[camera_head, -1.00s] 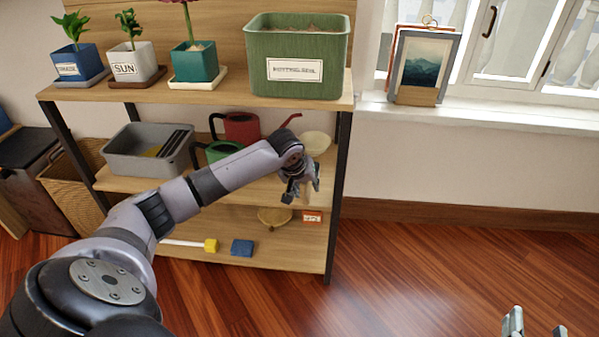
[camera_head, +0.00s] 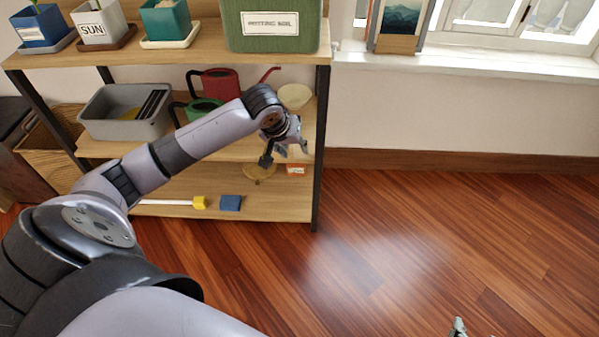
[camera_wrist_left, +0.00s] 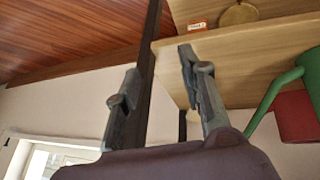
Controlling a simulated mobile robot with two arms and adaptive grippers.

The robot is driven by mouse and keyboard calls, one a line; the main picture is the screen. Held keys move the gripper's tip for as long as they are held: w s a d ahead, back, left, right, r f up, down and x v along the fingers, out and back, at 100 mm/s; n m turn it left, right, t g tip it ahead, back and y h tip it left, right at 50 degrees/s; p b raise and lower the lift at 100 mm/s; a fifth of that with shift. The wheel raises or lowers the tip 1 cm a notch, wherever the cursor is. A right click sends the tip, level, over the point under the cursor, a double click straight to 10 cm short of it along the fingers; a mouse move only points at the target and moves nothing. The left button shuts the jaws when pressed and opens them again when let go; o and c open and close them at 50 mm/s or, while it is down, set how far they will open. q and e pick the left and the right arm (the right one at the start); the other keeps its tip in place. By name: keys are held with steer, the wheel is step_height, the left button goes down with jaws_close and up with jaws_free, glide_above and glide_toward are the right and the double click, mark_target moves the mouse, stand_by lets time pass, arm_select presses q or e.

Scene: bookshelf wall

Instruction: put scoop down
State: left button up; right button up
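My left gripper (camera_head: 284,155) is in front of the right end of the shelf unit, between the middle shelf and the lowest shelf. In the left wrist view the two fingers (camera_wrist_left: 162,88) are spread apart with nothing between them. I cannot make out a scoop for certain in either view. A round tan-gold item (camera_head: 258,173) lies on the lowest shelf (camera_head: 275,207), partly behind the gripper. It also shows in the left wrist view (camera_wrist_left: 240,13). Only a tip of my right gripper (camera_head: 458,326) shows at the bottom edge.
The middle shelf holds a grey bin (camera_head: 125,112), red (camera_head: 218,82) and green (camera_head: 200,108) watering cans and a cream bowl (camera_head: 295,96). A small orange box (camera_head: 296,170) and a blue block (camera_head: 230,203) are below. A black post (camera_head: 318,170) stands right of the gripper.

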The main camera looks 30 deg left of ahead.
arm_select(q)
steer(key=s+d+f+m+h, duration=0.1)
steer(key=s+d+f+m, duration=0.15)
steer(key=d, duration=0.35)
steer(key=s+d+f+m+h, duration=0.1)
steer(key=s+d+f+m, duration=0.15)
steer(key=d, duration=0.35)
steer(key=s+d+m+t, duration=0.1)
steer(key=s+d, duration=0.1)
steer(key=s, duration=0.5)
steer(key=s+d+r+m+t, duration=0.1)
steer(key=s+d+t, duration=0.1)
steer(key=s, duration=0.5)
steer(key=shift+d+r, duration=0.3)
steer(key=shift+d, duration=0.55)
steer(key=shift+f, duration=0.1)
